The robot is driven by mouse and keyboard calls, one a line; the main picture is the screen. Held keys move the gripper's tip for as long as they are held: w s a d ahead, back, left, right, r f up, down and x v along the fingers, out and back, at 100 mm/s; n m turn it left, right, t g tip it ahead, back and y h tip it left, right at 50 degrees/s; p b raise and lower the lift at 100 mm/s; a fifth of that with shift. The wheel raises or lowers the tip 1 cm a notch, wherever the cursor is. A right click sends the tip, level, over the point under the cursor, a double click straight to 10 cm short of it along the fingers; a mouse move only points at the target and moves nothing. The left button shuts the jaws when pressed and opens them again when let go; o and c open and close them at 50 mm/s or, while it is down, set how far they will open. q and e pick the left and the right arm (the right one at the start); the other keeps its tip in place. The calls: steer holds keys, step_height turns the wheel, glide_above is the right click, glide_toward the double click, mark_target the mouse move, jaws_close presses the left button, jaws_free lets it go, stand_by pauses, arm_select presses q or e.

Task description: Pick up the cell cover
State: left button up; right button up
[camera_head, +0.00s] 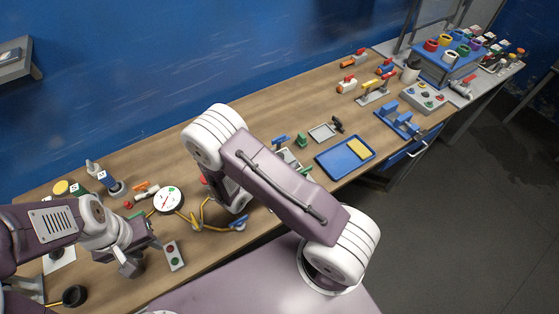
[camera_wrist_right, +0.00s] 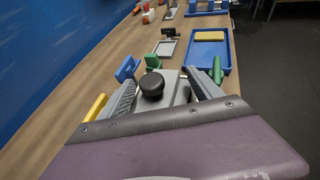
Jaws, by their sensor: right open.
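A black round knob (camera_wrist_right: 151,84) stands on a grey flat-topped piece (camera_wrist_right: 176,92), which looks like the cell cover. My right gripper (camera_wrist_right: 161,76) is open, with one finger on each side of the knob and a gap to it. In the head view my right arm hides the knob and the right gripper; part of a grey piece (camera_head: 289,158) shows beside the arm. My left gripper (camera_head: 132,256) is over the left part of the table, far from the cover; its fingers are too unclear to judge.
A blue tray (camera_head: 331,166) with a yellow block (camera_head: 358,148) lies right of the grey piece. Blue (camera_wrist_right: 127,68) and green (camera_wrist_right: 217,70) clips stand close to the right gripper. A small grey tray (camera_head: 322,133) lies beyond. A dial (camera_head: 168,199) and yellow cables lie left.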

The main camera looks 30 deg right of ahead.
mark_target(282, 157)
steer(key=shift+w+d+f, duration=0.1)
steer(key=c, duration=1.5)
steer(key=shift+c, duration=0.2)
steer(key=shift+r, duration=0.3)
jaws_close()
step_height(282, 157, up, 4)
steer(key=shift+d+f+b, duration=0.15)
steer(key=shift+b, duration=0.3)
steer(key=s+d+r+p, duration=0.5)
steer(key=d+r+p, duration=0.1)
steer(key=d, duration=0.4)
steer(key=shift+s+r+p, duration=0.3)
steer(key=shift+r+p, duration=0.05)
steer(key=shift+p, duration=0.5)
